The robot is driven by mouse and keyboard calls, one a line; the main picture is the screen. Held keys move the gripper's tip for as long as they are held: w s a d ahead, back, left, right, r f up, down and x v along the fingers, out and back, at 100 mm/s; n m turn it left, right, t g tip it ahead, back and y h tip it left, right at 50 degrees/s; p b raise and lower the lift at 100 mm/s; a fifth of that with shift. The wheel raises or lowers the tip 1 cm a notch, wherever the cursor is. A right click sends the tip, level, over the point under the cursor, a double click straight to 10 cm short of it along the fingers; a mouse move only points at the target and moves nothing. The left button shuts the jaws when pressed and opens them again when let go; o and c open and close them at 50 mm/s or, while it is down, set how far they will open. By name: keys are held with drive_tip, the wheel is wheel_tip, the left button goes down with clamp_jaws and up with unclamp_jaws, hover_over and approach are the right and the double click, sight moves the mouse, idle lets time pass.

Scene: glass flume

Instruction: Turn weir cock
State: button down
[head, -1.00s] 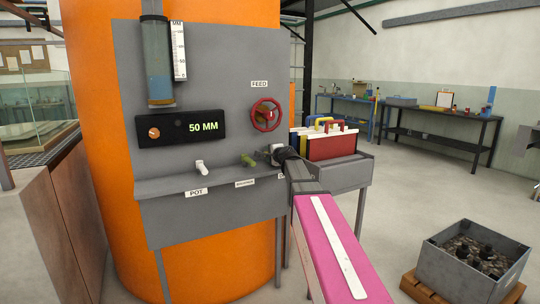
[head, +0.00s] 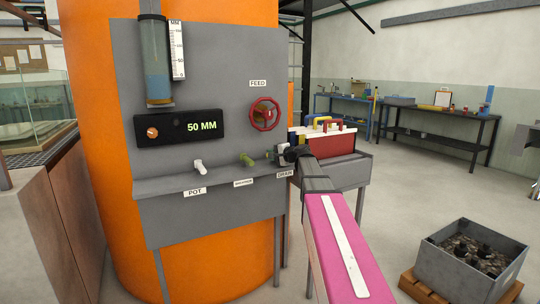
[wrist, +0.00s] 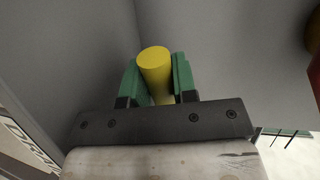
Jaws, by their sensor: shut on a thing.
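A grey panel (head: 215,100) on an orange tank carries cocks above a ledge. A white cock (head: 200,167) sits above the POT label, and an olive-green cock (head: 247,160) sits above a middle label too small to read surely. My gripper (head: 272,156) is at the right end of the ledge, above the DRAIN label (head: 285,174). In the wrist view the green fingers of my gripper (wrist: 155,80) are shut on a yellow cylindrical handle (wrist: 154,62), whose end stands up between them. The handle's base is hidden by my gripper.
A red FEED handwheel (head: 265,114) is just above my gripper. The display (head: 180,127) reads 50 MM, below a sight tube (head: 157,60). A grey bin (head: 335,172) stands close behind my arm. A crate (head: 472,258) is on the floor at right.

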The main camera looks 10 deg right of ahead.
drive_tip(key=shift+s+d+n+g+y, duration=0.25)
drive_tip(key=shift+s+n+g+y, duration=0.05)
drive_tip(key=shift+n+g+y, duration=0.3)
drive_tip(key=c, duration=0.9)
unclamp_jaws()
drive_tip(key=v, duration=1)
drive_tip(key=shift+s+d, duration=0.25)
drive_tip(key=shift+s, duration=0.05)
